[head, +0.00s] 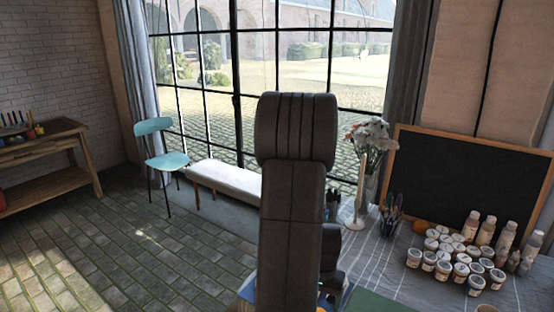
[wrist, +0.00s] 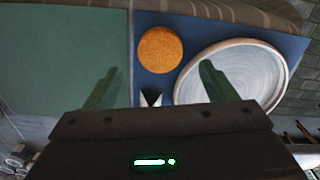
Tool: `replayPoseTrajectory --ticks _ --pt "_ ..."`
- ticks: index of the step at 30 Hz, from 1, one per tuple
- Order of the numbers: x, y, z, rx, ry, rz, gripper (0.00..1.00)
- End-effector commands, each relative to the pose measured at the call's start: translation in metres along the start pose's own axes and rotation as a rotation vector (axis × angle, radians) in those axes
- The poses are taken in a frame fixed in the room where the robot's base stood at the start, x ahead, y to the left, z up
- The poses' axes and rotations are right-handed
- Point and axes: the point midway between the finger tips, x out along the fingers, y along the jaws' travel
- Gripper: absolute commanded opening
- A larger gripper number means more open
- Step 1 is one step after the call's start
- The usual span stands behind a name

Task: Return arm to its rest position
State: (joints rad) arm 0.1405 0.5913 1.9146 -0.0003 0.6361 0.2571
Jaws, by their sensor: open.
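My gripper (wrist: 157,90) shows in the wrist view, with its two green fingers spread apart and nothing between them. Beyond the fingers lie a round orange-yellow sponge-like disc (wrist: 160,50) and a pale round plate (wrist: 232,76), both on a blue mat (wrist: 190,28). The right finger overlaps the plate in the picture; I cannot tell whether it touches. A small white-and-dark pointed thing lies between the fingers' lines of sight. In the head view my arm stands upright in the middle and hides my gripper and most of the mat.
A green mat (wrist: 62,55) lies beside the blue one. In the head view, the table (head: 395,268) holds several paint jars (head: 460,262), bottles (head: 487,231), a brush cup (head: 389,226), a flower vase (head: 369,190) and a chalkboard (head: 455,180). Open floor lies left.

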Motion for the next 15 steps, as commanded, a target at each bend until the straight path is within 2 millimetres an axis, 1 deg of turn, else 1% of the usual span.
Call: replayPoseTrajectory --ticks 1,6,12,15 --pt "0.008 0.0 0.001 0.0 -0.004 0.001 0.78" --pt "0.032 0.0 0.001 0.0 -0.004 0.001 0.78" --pt "0.056 0.0 0.001 0.0 -0.003 0.001 0.78" --pt "0.065 0.0 0.001 0.0 -0.003 0.001 0.78"
